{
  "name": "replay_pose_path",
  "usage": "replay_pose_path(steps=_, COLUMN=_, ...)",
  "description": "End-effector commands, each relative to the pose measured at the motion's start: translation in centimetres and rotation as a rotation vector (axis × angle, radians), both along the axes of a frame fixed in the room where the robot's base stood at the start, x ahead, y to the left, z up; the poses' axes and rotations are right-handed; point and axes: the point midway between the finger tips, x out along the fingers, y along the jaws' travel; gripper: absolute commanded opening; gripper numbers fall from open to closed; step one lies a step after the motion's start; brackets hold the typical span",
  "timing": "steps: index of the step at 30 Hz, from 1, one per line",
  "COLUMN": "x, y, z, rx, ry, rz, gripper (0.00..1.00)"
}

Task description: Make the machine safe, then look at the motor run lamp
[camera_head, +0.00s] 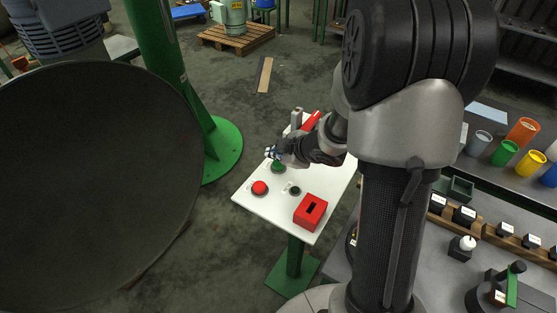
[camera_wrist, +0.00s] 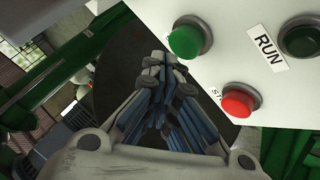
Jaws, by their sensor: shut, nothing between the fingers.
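A white control panel (camera_head: 250,207) stands on a green post. It carries a red button (camera_head: 260,188), a green button (camera_head: 278,167) and a small dark green lamp (camera_head: 295,190), which looks unlit. In the wrist view, the red button (camera_wrist: 238,100), the green button (camera_wrist: 186,40) and the dark lamp (camera_wrist: 302,40) beside the RUN label (camera_wrist: 266,47) show. I cannot tell whether the red button is pressed in. My gripper (camera_head: 271,153) is shut and empty near the green button and the panel's edge. Its fingers (camera_wrist: 155,65) show left of the buttons in the wrist view.
A red slotted box (camera_head: 311,212) sits at the panel's near corner; a red handle (camera_head: 311,121) and a grey upright part (camera_head: 296,117) are at its far end. A large dark disc (camera_head: 90,190) and a green column (camera_head: 165,70) are left. A workbench with colored cups (camera_head: 503,153) is right.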

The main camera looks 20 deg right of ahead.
Motion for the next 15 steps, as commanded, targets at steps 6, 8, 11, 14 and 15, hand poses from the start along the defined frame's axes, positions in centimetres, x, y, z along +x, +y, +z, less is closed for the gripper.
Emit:
replay_pose_path(steps=6, x=0.0, y=0.0, z=0.1, rx=0.0, ry=0.0, rz=0.0, gripper=0.0)
replay_pose_path(steps=8, x=0.0, y=0.0, z=0.4, rx=0.0, ry=0.0, rz=0.0, gripper=0.0)
replay_pose_path(steps=11, x=0.0, y=0.0, z=1.3, rx=0.0, ry=0.0, rz=0.0, gripper=0.0)
replay_pose_path(steps=14, x=0.0, y=0.0, z=2.4, rx=0.001, ry=-0.001, rz=0.001, gripper=0.0)
replay_pose_path(steps=15, x=0.0, y=0.0, z=2.8, rx=0.0, ry=-0.001, rz=0.0, gripper=0.0)
